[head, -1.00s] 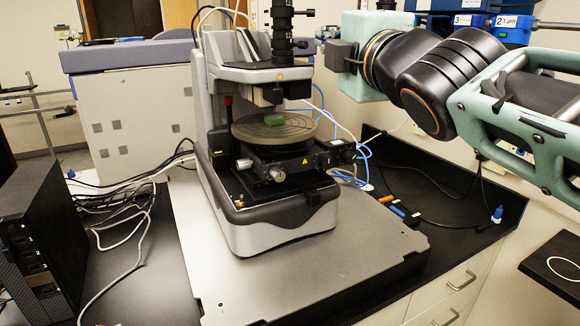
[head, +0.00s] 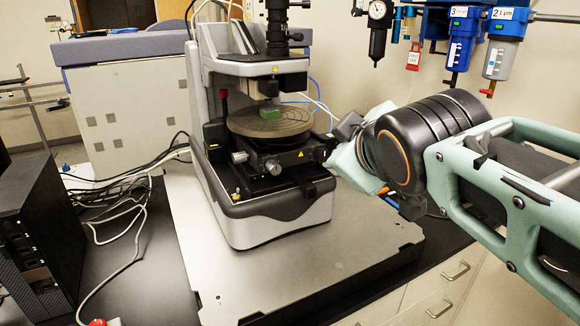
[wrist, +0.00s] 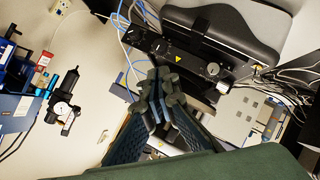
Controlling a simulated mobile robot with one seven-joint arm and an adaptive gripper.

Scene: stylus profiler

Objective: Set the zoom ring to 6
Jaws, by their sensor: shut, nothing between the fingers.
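The profiler's black optics column (head: 277,32) stands upright at the top of the instrument, cut off by the picture's upper edge. It has ringed sections; I cannot tell which is the zoom ring, and no number can be read. The column is not clear in the wrist view. My gripper (wrist: 160,85) shows in the wrist view with its dark fingers together and nothing held. In the head view my wrist is right of the stage and well below the column; the fingertips are not clear there.
The round stage (head: 295,128) carries a small green block (head: 270,112). The profiler's front knob (wrist: 213,68) shows beyond my fingers in the wrist view. Blue regulators (head: 462,35) and a gauge (head: 377,12) hang on the wall. Cables lie left of the grey base plate (head: 300,270).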

